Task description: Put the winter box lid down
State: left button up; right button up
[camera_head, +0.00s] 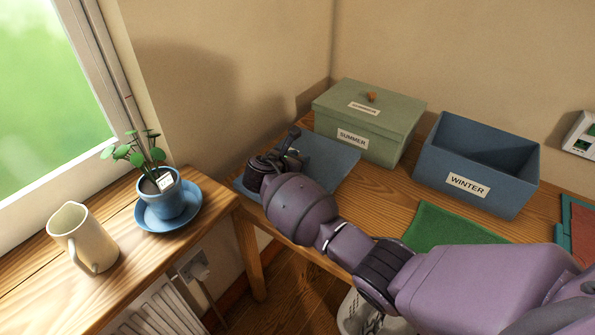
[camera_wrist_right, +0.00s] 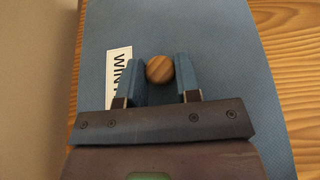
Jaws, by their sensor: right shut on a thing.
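The blue winter box lid (camera_head: 328,158) is at the left end of the wooden desk, left of the green summer box. I cannot tell whether it rests on the desktop or hangs just above it. My right gripper (camera_head: 284,160) is over the lid and hides part of it. In the right wrist view, the gripper (camera_wrist_right: 160,78) is shut on the lid's round wooden knob (camera_wrist_right: 159,68); the lid (camera_wrist_right: 235,60) shows its partly covered white label (camera_wrist_right: 118,68). The blue winter box (camera_head: 430,170) stands open on the desk. My left gripper is out of view.
The closed green summer box (camera_head: 390,143) stands between the lid and the winter box. A green cloth (camera_head: 447,226) lies in front of the winter box. A side table on the left holds a cream jug (camera_head: 85,240) and a potted plant (camera_head: 160,195) on a blue saucer.

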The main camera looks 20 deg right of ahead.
notch_tip(320, 180, down, 3)
jog(key=shift+f+b, duration=0.1)
jog(key=shift+b, duration=0.7)
jog(key=shift+f, duration=0.25)
jog(key=shift+r, duration=0.2)
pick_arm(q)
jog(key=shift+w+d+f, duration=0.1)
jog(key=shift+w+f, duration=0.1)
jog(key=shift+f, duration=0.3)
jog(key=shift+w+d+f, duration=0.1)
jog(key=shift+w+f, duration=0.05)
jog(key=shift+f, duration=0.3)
pick_arm(e)
jog(key=shift+f, duration=0.1)
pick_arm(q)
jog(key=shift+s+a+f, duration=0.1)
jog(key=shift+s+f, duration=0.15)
pick_arm(e)
jog(key=o, duration=1)
jog(key=shift+f, duration=0.1)
